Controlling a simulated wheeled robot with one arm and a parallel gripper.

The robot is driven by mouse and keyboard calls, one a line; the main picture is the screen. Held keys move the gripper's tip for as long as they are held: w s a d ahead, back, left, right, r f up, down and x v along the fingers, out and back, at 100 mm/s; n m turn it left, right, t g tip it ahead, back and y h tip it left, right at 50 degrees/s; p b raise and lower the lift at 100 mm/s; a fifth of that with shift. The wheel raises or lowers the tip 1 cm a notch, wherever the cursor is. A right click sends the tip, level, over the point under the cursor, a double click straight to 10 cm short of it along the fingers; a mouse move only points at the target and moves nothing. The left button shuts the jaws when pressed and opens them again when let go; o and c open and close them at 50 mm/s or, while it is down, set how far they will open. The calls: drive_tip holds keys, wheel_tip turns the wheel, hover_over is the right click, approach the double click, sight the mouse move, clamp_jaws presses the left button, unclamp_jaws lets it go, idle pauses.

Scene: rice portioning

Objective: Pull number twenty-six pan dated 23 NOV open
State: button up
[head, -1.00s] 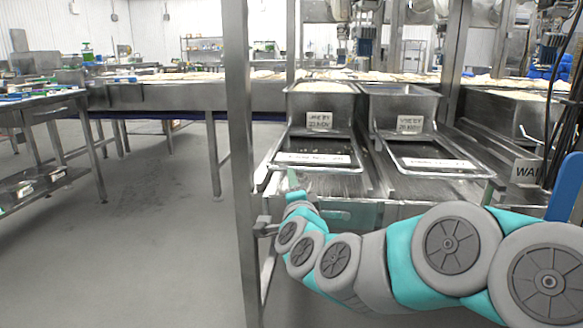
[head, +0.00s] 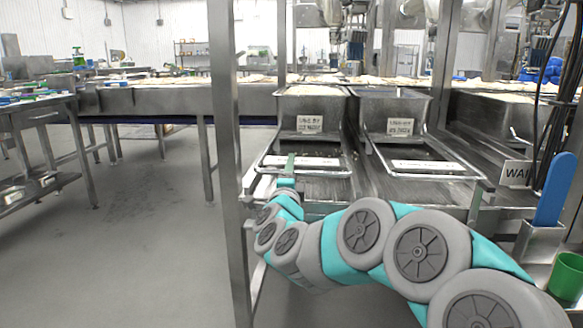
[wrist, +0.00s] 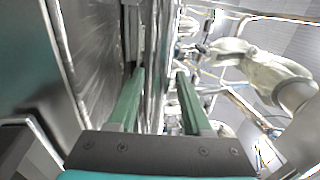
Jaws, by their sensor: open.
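Two metal pans stand side by side on the rack, a left pan (head: 283,107) and a right pan (head: 360,105). Each has a small "USE BY" label on its front; the left label (head: 309,124) and right label (head: 400,127) seem to show November dates, the digits blurred. Below each front is a metal frame with a white strip, the left strip (head: 312,162) and the right strip (head: 425,167). No number twenty-six is readable. My gripper (head: 289,163) is at the left pan's frame. In the wrist view its green fingers (wrist: 159,75) are apart, with blurred metal between them; contact is unclear.
A steel upright post (head: 226,150) stands close to the left of my arm. A blue-handled tool (head: 554,188) and a green cup (head: 566,277) are at the right. The grey floor (head: 110,220) at the left is open.

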drive_tip(key=shift+w+r, duration=0.1)
drive_tip(key=shift+w, duration=0.65)
drive_tip(key=c, duration=0.7)
drive_tip(key=shift+r, duration=0.15)
clamp_jaws()
